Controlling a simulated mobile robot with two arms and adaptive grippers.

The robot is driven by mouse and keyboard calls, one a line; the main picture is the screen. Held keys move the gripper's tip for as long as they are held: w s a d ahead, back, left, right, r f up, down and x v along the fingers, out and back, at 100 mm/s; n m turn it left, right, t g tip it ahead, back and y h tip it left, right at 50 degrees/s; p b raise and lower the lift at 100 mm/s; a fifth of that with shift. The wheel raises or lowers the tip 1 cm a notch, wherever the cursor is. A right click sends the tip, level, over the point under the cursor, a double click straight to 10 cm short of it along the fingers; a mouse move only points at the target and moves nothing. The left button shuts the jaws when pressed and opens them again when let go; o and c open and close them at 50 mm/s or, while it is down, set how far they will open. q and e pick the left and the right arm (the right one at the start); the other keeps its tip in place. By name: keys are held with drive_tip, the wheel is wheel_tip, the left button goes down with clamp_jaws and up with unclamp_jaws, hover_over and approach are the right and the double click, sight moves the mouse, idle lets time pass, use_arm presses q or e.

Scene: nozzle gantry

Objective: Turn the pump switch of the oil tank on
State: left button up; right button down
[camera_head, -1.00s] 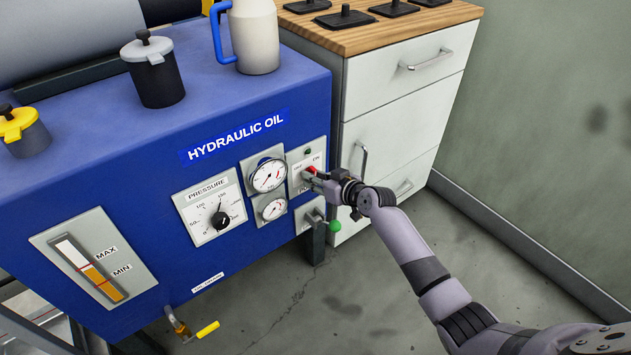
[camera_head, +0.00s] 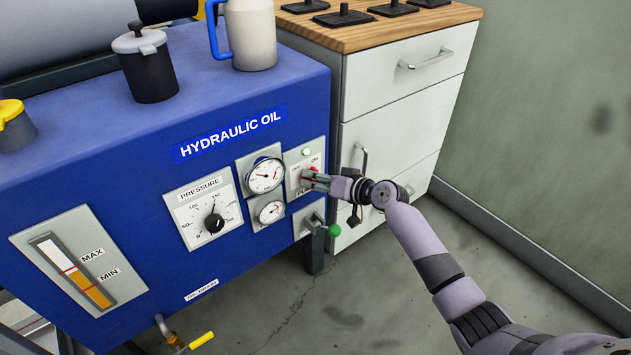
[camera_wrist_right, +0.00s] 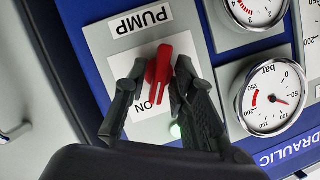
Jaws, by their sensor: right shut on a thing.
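The blue oil tank (camera_head: 110,190) with its HYDRAULIC OIL label fills the left of the head view. The pump switch panel (camera_head: 291,160) is at the tank's right end. The red pump switch (camera_head: 313,169) is partly hidden by my right gripper (camera_head: 314,180). In the right wrist view, the red switch (camera_wrist_right: 159,72) stands between the two dark fingers of my right gripper (camera_wrist_right: 160,66), which is shut on it. One end of the switch lies by the word ON. The panel's lamp (camera_head: 306,152) glows green, also in the wrist view (camera_wrist_right: 176,131). My left gripper is not in view.
Two gauges (camera_head: 265,175) and a pressure dial (camera_head: 213,223) sit left of the switch. A white drawer cabinet (camera_head: 400,110) stands close on the right. The floor at right is free.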

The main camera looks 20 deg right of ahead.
idle(0.3)
drive_tip(key=c, duration=1.7)
unclamp_jaws()
drive_tip(key=shift+o, duration=0.2)
drive_tip(key=v, duration=1.2)
